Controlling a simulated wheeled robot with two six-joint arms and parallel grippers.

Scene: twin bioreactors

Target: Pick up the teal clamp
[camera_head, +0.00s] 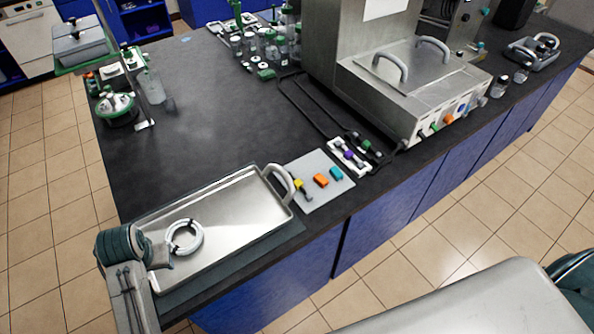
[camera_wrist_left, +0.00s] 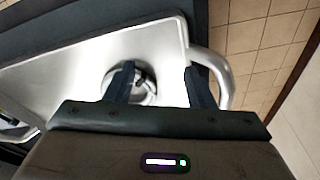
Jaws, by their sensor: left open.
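The teal clamp (camera_head: 336,173) lies on a pale square board (camera_head: 312,192) near the bench's front edge. An orange clamp (camera_head: 321,180) lies just left of it, and a yellow clamp (camera_head: 299,186) is farther left. My left gripper (camera_wrist_left: 160,82) is open and empty, its two dark fingers apart over the metal tray. In the head view my left arm is at the lower left, well away from the teal clamp, and its fingers cannot be made out. The teal clamp does not show in the left wrist view. My right gripper is not in view.
A metal tray (camera_head: 215,210) with raised handles holds a pale ring-shaped coil (camera_head: 196,246). Its right handle (camera_head: 283,180) stands beside the board. A small rack (camera_head: 349,157) and a steel unit (camera_head: 412,85) lie beyond the board. The bench's middle is clear.

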